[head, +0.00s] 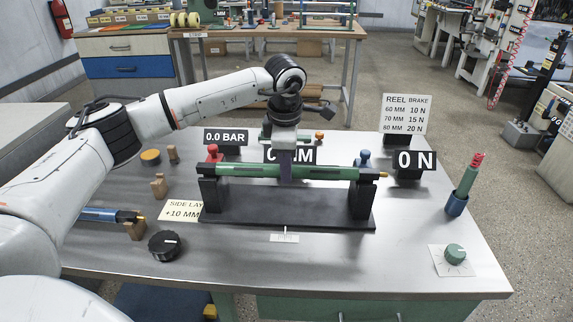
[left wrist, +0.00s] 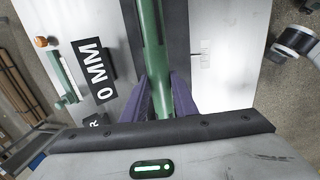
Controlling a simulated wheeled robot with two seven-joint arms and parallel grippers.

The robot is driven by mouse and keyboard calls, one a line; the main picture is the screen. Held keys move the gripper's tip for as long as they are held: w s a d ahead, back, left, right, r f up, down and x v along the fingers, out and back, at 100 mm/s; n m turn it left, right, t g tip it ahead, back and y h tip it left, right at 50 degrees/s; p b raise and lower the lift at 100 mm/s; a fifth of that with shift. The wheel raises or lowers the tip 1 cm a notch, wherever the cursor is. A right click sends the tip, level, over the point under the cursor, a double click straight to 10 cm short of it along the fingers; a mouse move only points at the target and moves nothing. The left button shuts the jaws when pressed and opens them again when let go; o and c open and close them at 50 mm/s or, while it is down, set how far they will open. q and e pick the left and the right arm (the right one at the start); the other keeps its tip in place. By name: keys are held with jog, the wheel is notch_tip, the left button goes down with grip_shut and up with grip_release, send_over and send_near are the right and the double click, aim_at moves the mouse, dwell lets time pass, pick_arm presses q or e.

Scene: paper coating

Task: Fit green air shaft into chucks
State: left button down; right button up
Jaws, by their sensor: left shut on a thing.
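The green air shaft (head: 325,173) lies level across the black stand (head: 285,207), over its left and right upright chucks. It also shows in the left wrist view (left wrist: 151,50), running between the purple fingers. The left chuck (head: 210,190) has a red knob (head: 214,153) at its top; the right chuck (head: 361,198) has a blue knob (head: 365,159). My left gripper (head: 285,172) is shut on the shaft near its middle, from above. It shows close up in the left wrist view (left wrist: 165,98). I cannot tell whether the shaft ends are fully seated. My right gripper is not in view.
Signs reading 0.0 BAR (head: 226,137) and 0 N (head: 412,161) stand behind the stand. A black dial (head: 165,245), a green dial (head: 456,254) and a blue shaft (head: 98,215) lie on the table. A green and red upright piece (head: 466,183) stands at right. The front middle is mostly clear.

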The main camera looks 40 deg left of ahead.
pick_arm(q)
jog(key=shift+f+b, duration=0.8)
jog(key=shift+f, duration=0.55)
jog(key=c, duration=1.4)
grip_release()
jog(key=shift+c, duration=0.2)
jog(key=shift+o, duration=0.5)
jog(key=shift+f, duration=0.15)
notch_tip(320, 180, up, 10)
jog(key=s+d, duration=0.1)
jog(key=shift+s+r, duration=0.2)
jog(key=shift+s, duration=0.2)
